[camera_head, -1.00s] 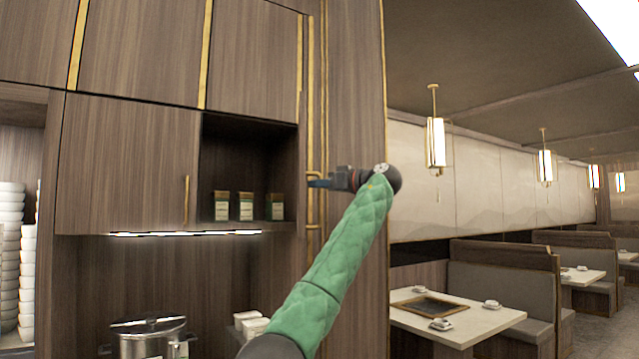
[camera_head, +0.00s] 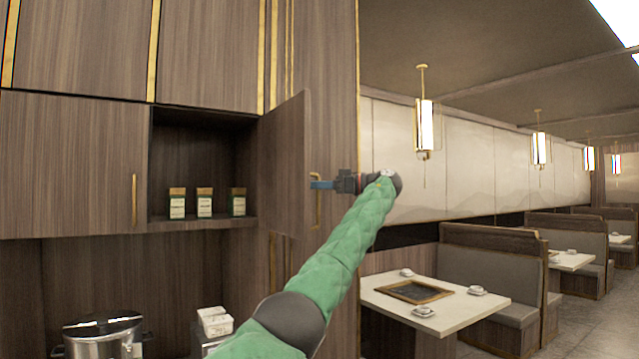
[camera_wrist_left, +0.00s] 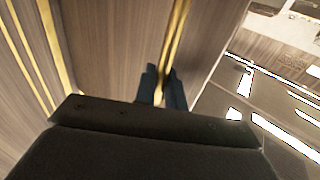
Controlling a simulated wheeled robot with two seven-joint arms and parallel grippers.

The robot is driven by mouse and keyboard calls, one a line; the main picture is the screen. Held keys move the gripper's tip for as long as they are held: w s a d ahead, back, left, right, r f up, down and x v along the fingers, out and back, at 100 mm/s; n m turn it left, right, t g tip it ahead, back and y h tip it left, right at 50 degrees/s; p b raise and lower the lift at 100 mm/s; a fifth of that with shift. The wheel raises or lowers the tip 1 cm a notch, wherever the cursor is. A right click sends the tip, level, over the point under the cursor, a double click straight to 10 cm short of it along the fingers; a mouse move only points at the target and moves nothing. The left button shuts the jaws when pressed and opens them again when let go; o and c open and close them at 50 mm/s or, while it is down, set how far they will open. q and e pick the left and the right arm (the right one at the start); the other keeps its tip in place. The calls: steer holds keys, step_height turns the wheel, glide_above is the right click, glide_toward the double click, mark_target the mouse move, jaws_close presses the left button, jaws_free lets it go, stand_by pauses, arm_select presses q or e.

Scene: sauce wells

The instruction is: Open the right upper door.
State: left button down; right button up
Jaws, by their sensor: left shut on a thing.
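The right upper door (camera_head: 283,165) is a dark wood panel, swung part way out from the cabinet and standing at an angle to its front. Its gold bar handle (camera_head: 317,212) is on the free edge. My left gripper (camera_head: 320,184) is shut on this handle, with its blue-grey fingers around the bar. In the left wrist view the fingers (camera_wrist_left: 163,88) close around the gold handle (camera_wrist_left: 180,32) against the wood panel. My right gripper is in neither view.
The open shelf (camera_head: 203,150) holds three jars (camera_head: 204,203). A closed door (camera_head: 70,165) is to its left. A steel pot (camera_head: 103,335) and white boxes (camera_head: 215,321) stand below. Dining tables (camera_head: 440,300) and booths are at right, with open air before the door.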

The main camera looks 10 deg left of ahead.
arm_select(q)
steer(key=shift+r, duration=0.1)
steer(key=c, duration=1.5)
jaws_free()
steer(key=shift+a, duration=0.15)
steer(key=shift+c, duration=0.2)
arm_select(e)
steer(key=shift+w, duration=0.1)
